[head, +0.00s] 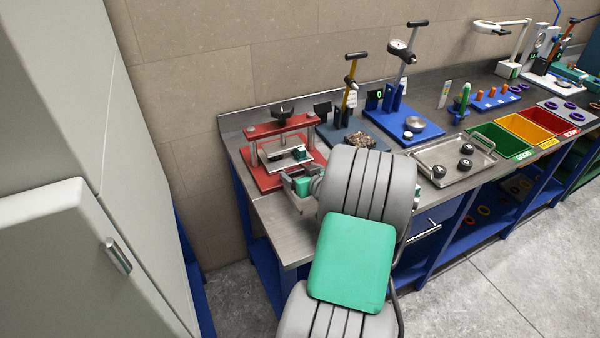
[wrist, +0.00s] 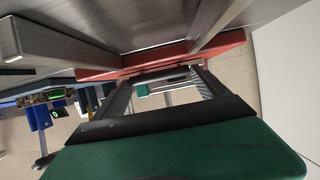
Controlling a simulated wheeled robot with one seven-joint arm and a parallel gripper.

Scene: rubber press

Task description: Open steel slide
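The red press (head: 258,180) stands at the left end of the bench. Its steel slide (head: 279,160) is a flat plate between the posts, with a green block (head: 301,154) beside it. My gripper (head: 295,184) is low at the front of the press, close to its front edge, and my arm hides part of it. In the wrist view the two dark fingers of my gripper (wrist: 164,79) are spread apart. The red base (wrist: 105,73) lies just past the fingertips. I cannot tell whether they touch the slide.
A steel tray (head: 430,178) with black pieces lies right of my arm. A blue gauge stand (head: 395,124) and a dark stand (head: 334,133) are right of the press. Coloured bins (head: 500,141) are farther right. A pale cabinet (head: 50,235) stands at the left.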

